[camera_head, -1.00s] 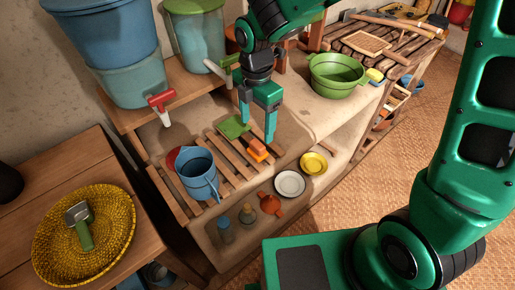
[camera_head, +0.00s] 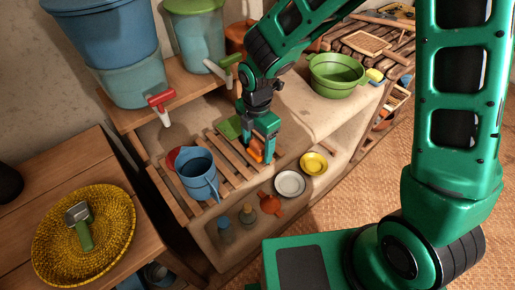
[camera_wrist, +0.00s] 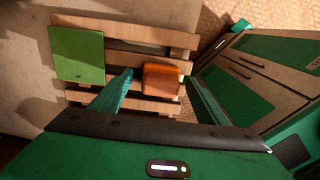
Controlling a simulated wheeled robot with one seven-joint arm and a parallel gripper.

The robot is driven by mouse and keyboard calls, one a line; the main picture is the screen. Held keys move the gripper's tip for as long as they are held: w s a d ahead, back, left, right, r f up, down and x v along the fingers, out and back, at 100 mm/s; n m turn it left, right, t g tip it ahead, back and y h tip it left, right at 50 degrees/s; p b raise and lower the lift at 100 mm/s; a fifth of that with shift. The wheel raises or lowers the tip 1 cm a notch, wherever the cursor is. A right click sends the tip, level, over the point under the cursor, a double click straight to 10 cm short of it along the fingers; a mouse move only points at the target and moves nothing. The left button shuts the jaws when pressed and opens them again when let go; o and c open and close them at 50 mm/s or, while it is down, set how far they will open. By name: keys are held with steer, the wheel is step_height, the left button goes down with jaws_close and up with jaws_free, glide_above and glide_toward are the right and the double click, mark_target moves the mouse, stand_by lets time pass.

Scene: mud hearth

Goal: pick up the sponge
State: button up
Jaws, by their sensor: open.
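The sponge (camera_head: 256,154) looks like a small orange block on the slatted wooden rack. In the wrist view the sponge (camera_wrist: 161,79) lies on the slats, between my fingers. My gripper (camera_head: 257,150) is open and points down over the sponge, with one finger on each side of it. In the wrist view my gripper (camera_wrist: 158,82) shows its left finger clearly beside the sponge; the other finger is seen edge-on at the right. I cannot tell whether either finger touches the sponge. The fingers hide part of the sponge in the head view.
A flat green square (camera_wrist: 77,54) lies left of the sponge. A blue jug (camera_head: 198,175) stands on the rack's left part. A green basin (camera_head: 337,75) stands at right.

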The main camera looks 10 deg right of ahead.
mark_target(257, 143)
steer(key=shift+c, duration=0.4)
steer(key=c, duration=1.1)
steer(key=shift+r, duration=0.15)
steer(key=shift+c, duration=0.2)
step_height(257, 143, up, 10)
steer(key=shift+f, duration=0.1)
steer(key=o, duration=0.6)
steer(key=c, duration=0.4)
